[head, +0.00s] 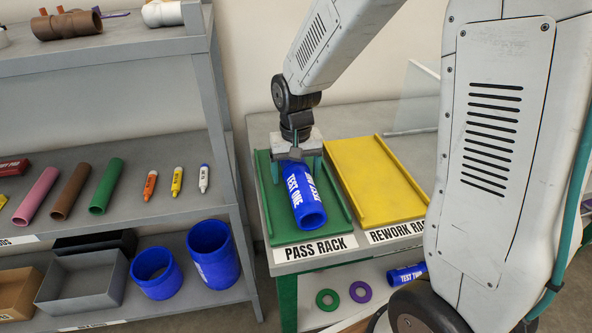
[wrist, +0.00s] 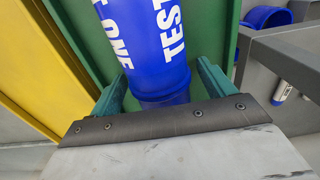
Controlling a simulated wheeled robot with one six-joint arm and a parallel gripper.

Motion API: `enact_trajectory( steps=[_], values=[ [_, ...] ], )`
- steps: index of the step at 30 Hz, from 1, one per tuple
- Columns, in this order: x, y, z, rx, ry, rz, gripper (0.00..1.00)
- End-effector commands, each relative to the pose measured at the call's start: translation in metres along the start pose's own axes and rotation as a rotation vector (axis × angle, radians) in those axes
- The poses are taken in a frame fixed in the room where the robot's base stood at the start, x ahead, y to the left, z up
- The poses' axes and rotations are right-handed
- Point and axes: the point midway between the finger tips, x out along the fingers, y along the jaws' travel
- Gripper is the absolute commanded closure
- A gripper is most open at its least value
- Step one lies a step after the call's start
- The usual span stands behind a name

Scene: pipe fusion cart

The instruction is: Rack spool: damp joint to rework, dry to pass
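A blue spool (head: 306,200) marked TEST ONE lies lengthwise on the green pass rack (head: 283,238), its open end facing the front. My gripper (head: 297,168) is over the spool's far end. In the wrist view, the teal fingers of my gripper (wrist: 160,85) stand on either side of the spool (wrist: 145,40), with narrow gaps showing, so it looks open. The yellow rework rack (head: 375,180) beside it is empty. Another blue spool (head: 405,275), marked TEST TWO, lies on the shelf below. I cannot see whether any joint is damp.
A grey shelf unit (head: 222,130) stands at the left with coloured pipes, markers, bins and blue rings. A green ring (head: 327,300) and a purple ring (head: 361,292) lie below the racks. A clear panel (head: 420,95) stands behind the rework rack.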

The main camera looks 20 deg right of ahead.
Motion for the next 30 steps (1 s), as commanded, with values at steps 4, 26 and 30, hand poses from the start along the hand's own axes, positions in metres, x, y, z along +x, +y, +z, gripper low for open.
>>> enact_trajectory(
  steps=[4, 26, 30],
  values=[
    [-0.001, 0.0, 0.0, 0.0, 0.0, 0.0, 0.18],
    [-0.078, 0.0, 0.0, -0.005, -0.001, 0.0, 0.18],
    [-0.072, 0.006, 0.022, -0.06, -0.072, 0.017, 0.18]
  ],
)
